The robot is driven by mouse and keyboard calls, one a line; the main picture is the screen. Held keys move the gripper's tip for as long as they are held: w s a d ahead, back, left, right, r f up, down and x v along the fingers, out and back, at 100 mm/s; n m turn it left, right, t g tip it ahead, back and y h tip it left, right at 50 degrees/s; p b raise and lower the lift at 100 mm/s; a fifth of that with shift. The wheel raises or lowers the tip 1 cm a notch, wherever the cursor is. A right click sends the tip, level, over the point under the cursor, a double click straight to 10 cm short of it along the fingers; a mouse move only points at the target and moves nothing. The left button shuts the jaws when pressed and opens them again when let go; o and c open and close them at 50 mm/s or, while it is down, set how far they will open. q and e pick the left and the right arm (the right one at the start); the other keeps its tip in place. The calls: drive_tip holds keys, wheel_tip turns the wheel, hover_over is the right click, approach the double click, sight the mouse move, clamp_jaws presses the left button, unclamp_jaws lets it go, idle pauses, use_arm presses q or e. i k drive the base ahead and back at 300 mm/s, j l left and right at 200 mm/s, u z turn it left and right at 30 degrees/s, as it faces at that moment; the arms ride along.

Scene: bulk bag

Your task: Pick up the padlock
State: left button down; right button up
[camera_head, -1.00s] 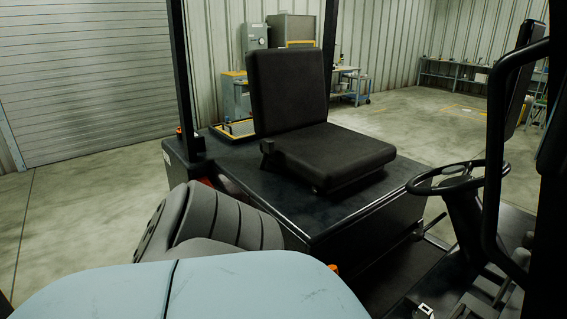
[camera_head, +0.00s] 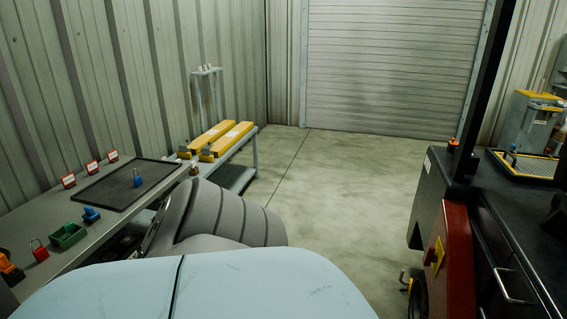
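A small red padlock-like item (camera_head: 40,252) with a thin shackle stands near the front edge of the grey bench at the lower left. A small blue item with an upright thin part (camera_head: 137,180), possibly another padlock, stands on a black mat or tray (camera_head: 105,190) on the same bench. I cannot tell from this view which one is the task's padlock. Neither of my grippers is in view. My grey ribbed arm shows in front of the bench and hides part of it.
The bench (camera_head: 50,211) also holds a green bin (camera_head: 67,236), a blue item (camera_head: 91,214), an orange tool (camera_head: 9,268) and red-white signs. The vehicle (camera_head: 458,260) stands at right. Open floor (camera_head: 330,190) lies between.

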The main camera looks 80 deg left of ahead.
sight(137, 181)
drive_tip(key=u, duration=3.65)
drive_tip(key=i+u, duration=0.1)
drive_tip(key=u, duration=0.25)
drive_tip(key=i+l+u, duration=0.1)
drive_tip(key=u, duration=0.3)
drive_tip(key=i+l+u, duration=0.1)
drive_tip(key=u, duration=0.25)
drive_tip(key=i+l+u, duration=0.2)
drive_tip(key=l, duration=0.15)
drive_tip(key=l+u, duration=0.15)
drive_tip(key=l, duration=0.2)
drive_tip(key=i+l+u, duration=0.2)
drive_tip(key=l, duration=0.15)
drive_tip(key=i+l, duration=0.1)
drive_tip(key=l, duration=0.45)
drive_tip(key=i+l+u, duration=0.15)
drive_tip(key=l, duration=0.35)
drive_tip(key=i+l, duration=0.1)
drive_tip(key=l, duration=0.45)
drive_tip(key=i+l+u, duration=0.15)
drive_tip(key=l, duration=0.35)
drive_tip(key=k, duration=0.05)
